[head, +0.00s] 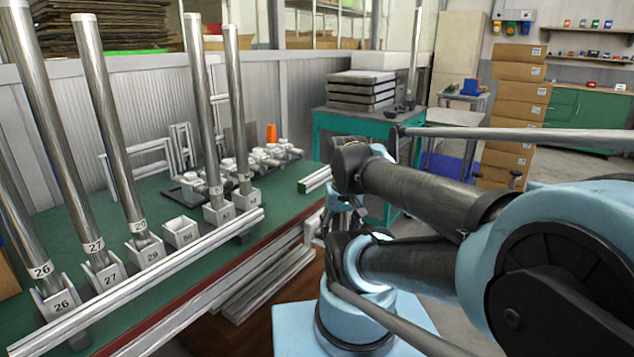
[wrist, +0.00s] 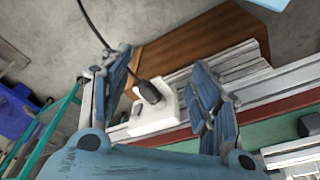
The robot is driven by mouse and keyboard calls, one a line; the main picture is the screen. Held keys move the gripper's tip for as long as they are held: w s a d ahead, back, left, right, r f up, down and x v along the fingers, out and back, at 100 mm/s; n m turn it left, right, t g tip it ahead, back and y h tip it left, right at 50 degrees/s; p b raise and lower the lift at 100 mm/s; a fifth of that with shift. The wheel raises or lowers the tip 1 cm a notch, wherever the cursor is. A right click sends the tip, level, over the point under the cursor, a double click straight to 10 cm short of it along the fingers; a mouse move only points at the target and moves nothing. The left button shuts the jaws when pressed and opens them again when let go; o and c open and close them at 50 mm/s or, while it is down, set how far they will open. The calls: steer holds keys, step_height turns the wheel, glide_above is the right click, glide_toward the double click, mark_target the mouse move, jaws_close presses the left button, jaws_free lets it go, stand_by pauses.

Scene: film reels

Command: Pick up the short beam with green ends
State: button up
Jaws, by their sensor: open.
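The short beam with green ends (head: 314,180) lies on the green table top (head: 285,205) near its right end in the head view. I cannot make it out for sure in the wrist view. My gripper shows in the wrist view (wrist: 163,68) with its two blue fingers spread wide. A white block with a black plug and cable (wrist: 152,110) shows between and beyond the fingers, not held. In the head view my arm partly hides my gripper, which hangs just right of the table's edge, close to the short beam.
A long pale beam (head: 150,275) runs along the table's front edge. Tall metal tubes (head: 110,130) stand in numbered holders to the left. White fittings (head: 265,158) lie behind the short beam. A teal bench (head: 345,122) stands beyond. More long beams (head: 265,285) lie below the table.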

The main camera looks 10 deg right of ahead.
steer(key=w+r+m+g, duration=0.1)
steer(key=w+r+m, duration=0.1)
steer(key=w+r, duration=0.55)
steer(key=w+r+m, duration=0.2)
steer(key=w+r, duration=0.2)
steer(key=w, duration=0.6)
steer(key=w+r+m+g, duration=0.1)
steer(key=w+r+m, duration=0.3)
steer(key=w, duration=0.5)
steer(key=m, duration=0.1)
glide_above(317, 174)
steer(key=f, duration=0.9)
steer(key=shift+w+d+f, duration=0.1)
steer(key=shift+d+f, duration=0.3)
steer(key=shift+a+f, duration=0.2)
steer(key=shift+f, duration=1.15)
steer(key=shift+a+f, duration=0.15)
steer(key=shift+f, duration=1.15)
jaws_close()
